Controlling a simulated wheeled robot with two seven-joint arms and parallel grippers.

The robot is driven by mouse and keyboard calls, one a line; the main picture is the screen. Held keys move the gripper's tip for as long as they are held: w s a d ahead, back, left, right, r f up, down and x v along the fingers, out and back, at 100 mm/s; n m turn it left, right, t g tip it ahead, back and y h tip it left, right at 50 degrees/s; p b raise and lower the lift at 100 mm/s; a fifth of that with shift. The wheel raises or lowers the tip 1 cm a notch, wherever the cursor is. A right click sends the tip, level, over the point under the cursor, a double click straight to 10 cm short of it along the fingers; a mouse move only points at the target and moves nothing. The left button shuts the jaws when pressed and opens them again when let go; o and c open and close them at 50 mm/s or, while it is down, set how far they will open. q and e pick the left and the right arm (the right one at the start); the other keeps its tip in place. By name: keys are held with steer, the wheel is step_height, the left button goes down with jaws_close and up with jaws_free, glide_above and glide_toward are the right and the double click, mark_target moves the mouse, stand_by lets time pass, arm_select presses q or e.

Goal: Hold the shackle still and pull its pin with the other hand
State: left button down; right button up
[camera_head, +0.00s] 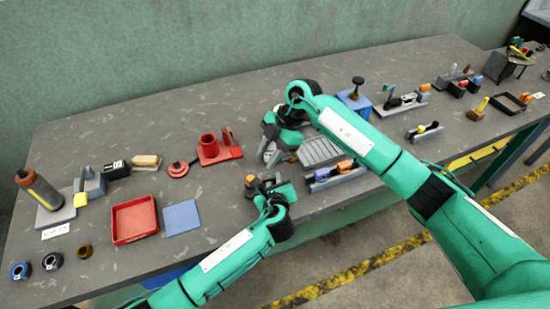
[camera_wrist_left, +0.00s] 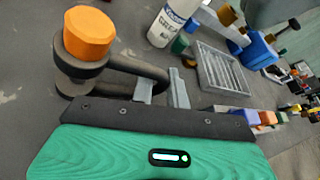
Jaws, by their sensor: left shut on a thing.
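The dark shackle (camera_wrist_left: 135,68) fills the upper left of the left wrist view. Its pin has an orange head (camera_wrist_left: 88,32) facing up and seems seated in the shackle. In the head view, the orange head (camera_head: 250,180) shows at the table's front part. My left gripper (camera_head: 268,188) is shut on the shackle's bow, and its fingers (camera_wrist_left: 162,88) also show in the left wrist view. My right gripper (camera_head: 268,148) hangs just behind the shackle, apart from the pin. I cannot tell whether its jaws are open.
A white grease bottle (camera_wrist_left: 168,22) stands behind the shackle. A grey slatted tray (camera_head: 320,151) lies right of my right gripper. A red tray (camera_head: 134,220), a blue mat (camera_head: 181,218) and a red fixture (camera_head: 217,151) are to the left. Several small items line the table's right side.

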mark_target(253, 176)
steer(key=n, duration=0.3)
steer(key=f+n+g, duration=0.1)
steer(key=shift+w, duration=0.25)
steer(key=w+d+f+n+g+y, duration=0.1)
steer(key=w+f+n+g+y, duration=0.15)
steer(key=n, duration=1.45)
steer(key=w+d+f+n+g+y, duration=0.1)
steer(key=n+g+y, duration=0.15)
steer(key=n, duration=1.45)
steer(key=x, duration=1.1)
steer(key=shift+s+a, duration=0.15)
steer(key=shift+a, duration=0.15)
